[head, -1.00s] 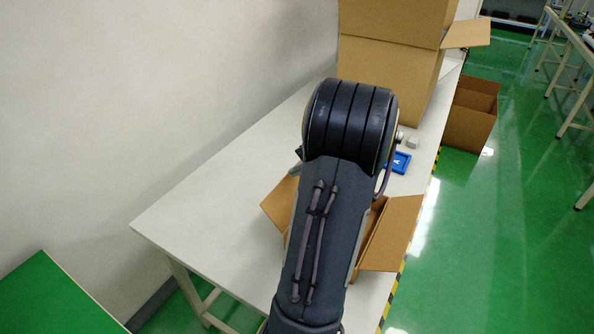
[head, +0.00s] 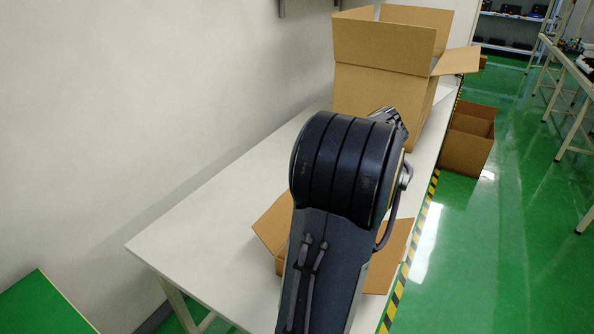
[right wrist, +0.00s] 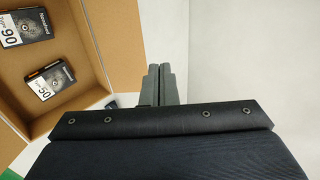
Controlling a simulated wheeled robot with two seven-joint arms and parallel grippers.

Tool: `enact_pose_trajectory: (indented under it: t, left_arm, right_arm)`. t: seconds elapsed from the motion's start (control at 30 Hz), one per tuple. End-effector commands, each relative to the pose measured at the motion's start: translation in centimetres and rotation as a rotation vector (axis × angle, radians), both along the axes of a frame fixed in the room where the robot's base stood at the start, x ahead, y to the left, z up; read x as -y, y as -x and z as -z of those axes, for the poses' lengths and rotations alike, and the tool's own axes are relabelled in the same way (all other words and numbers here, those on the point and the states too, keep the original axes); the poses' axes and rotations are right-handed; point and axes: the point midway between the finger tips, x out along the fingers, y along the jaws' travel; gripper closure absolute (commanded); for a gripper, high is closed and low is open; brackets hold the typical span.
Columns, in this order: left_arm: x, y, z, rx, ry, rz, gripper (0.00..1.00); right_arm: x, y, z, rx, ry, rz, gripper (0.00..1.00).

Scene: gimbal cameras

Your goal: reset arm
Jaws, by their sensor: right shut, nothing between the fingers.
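My dark arm rises from the bottom middle of the head view, its thick joint hiding part of the table (head: 190,245). My right gripper (right wrist: 160,68) shows in the right wrist view with its two dark fingers closed together and nothing between them. It is beside an open cardboard box (right wrist: 100,25), apart from its contents. My left gripper is not in view.
Two black packages, one (right wrist: 24,27) above the other (right wrist: 50,80), lie in that box. In the head view, a large open carton (head: 385,95) stands at the table's far end. A smaller open box (head: 270,228) is partly behind my arm. Another box (head: 468,140) is on the green floor.

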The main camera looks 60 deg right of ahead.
Motion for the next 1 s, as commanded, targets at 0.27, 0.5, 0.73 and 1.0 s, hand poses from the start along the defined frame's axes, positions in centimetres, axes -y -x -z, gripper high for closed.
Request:
enact_pose_trajectory:
  t: [0.27,0.5,0.73,1.0]
  left_arm:
    - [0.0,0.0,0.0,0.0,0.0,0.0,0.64]
    - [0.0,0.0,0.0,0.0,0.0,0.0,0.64]
    - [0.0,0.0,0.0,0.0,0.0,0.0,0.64]
    - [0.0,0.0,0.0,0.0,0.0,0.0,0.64]
  right_arm:
    - [-0.1,0.1,-0.3,-0.001,0.0,-0.001,1.0]
    - [-6.2,-4.6,-0.1,-0.025,-0.001,-0.172,1.0]
    - [-22.5,-9.0,1.2,-0.101,0.102,-0.612,1.0]
    - [-36.6,-5.3,4.6,-0.115,0.406,-1.096,1.0]
